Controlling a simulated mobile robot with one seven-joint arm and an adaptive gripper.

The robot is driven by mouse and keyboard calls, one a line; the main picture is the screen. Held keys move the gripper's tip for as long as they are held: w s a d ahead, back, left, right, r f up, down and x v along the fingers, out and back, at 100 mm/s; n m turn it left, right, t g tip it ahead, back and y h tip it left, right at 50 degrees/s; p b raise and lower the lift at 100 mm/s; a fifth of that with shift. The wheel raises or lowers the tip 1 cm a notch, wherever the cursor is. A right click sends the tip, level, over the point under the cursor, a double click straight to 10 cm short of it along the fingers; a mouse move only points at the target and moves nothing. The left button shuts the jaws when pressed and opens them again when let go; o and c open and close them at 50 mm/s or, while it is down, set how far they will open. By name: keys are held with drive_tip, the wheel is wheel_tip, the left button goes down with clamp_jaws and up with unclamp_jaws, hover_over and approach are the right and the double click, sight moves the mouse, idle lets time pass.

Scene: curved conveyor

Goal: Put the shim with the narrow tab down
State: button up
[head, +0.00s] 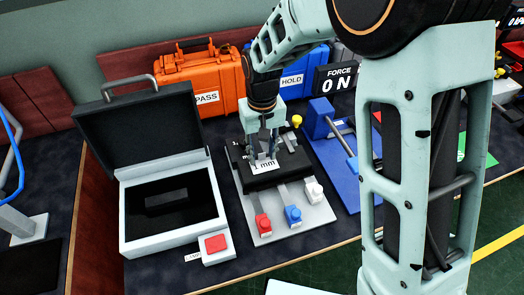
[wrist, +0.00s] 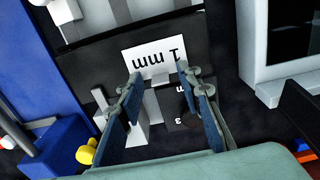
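My gripper (head: 264,150) points down over the black rack (head: 241,181). In the wrist view its two fingers (wrist: 158,74) stand apart, and I see nothing clearly clamped between them. A grey upright piece with a narrow top (wrist: 101,99) stands in the rack beside the left finger. It also shows right of my gripper in the head view (head: 290,141). A white "1 mm" label (wrist: 155,59) lies on the rack just past the fingertips.
A grey plate with red (head: 263,224), blue (head: 292,215) and white (head: 313,191) knobbed pieces is in front. Left is an open black-lidded box (head: 167,245) with a red button (head: 215,243); right is a blue fixture (head: 335,170). Orange (head: 197,70) and blue (head: 297,72) cases stand behind.

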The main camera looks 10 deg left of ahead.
sight(262, 154)
wheel_tip(262, 154, up, 12)
drive_tip(key=p, duration=0.1)
drive_tip(key=shift+r, duration=0.2)
idle(0.7)
